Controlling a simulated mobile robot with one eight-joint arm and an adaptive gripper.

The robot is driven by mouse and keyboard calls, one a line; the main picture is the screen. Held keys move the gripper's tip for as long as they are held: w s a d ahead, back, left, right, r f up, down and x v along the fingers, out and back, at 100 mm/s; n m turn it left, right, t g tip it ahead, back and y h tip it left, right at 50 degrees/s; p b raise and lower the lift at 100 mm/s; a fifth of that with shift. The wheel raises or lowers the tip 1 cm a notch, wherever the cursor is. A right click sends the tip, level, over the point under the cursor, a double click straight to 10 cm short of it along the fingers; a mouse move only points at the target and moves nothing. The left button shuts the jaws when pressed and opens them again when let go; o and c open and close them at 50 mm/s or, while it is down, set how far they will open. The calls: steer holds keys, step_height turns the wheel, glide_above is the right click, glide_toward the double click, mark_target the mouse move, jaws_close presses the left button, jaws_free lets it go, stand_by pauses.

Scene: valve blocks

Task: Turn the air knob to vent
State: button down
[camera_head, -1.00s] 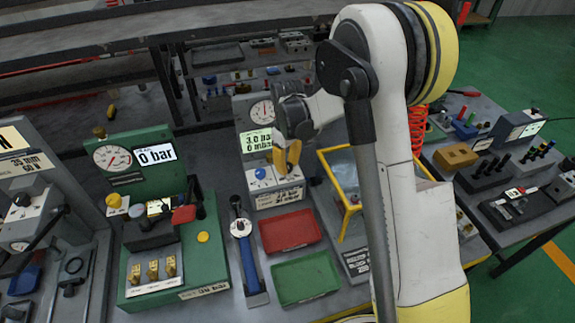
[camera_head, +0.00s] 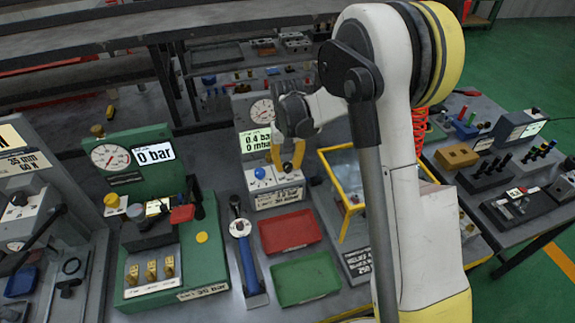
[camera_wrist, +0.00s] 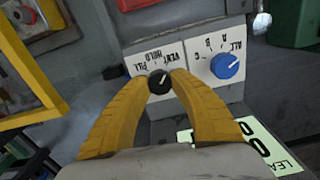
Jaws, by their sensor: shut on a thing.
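The air knob (camera_wrist: 159,82) is small and black with a white pointer line, on a white panel with FILL, HOLD and VENT labels. In the wrist view the labels are upside down and the pointer slants up and right; which label it meets is hard to tell. My gripper (camera_wrist: 159,86) has its yellow fingers closed on both sides of the knob. The tester's display (camera_head: 255,141) reads about 0.4 bar and 0 mbar.
A blue selector knob (camera_wrist: 228,66) sits beside the air knob; it also shows in the head view (camera_head: 260,173). A yellow frame (camera_head: 343,190) stands close on the right. Red (camera_head: 290,232) and green (camera_head: 306,278) trays lie in front. A gauge (camera_head: 262,111) is above.

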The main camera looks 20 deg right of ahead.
mark_target(288, 165)
steer(key=shift+w, duration=0.1)
stand_by(0.3)
steer(key=c, duration=1.1)
jaws_free()
steer(key=shift+o, duration=0.2)
steer(key=shift+r, duration=0.1)
step_height(288, 165, up, 12)
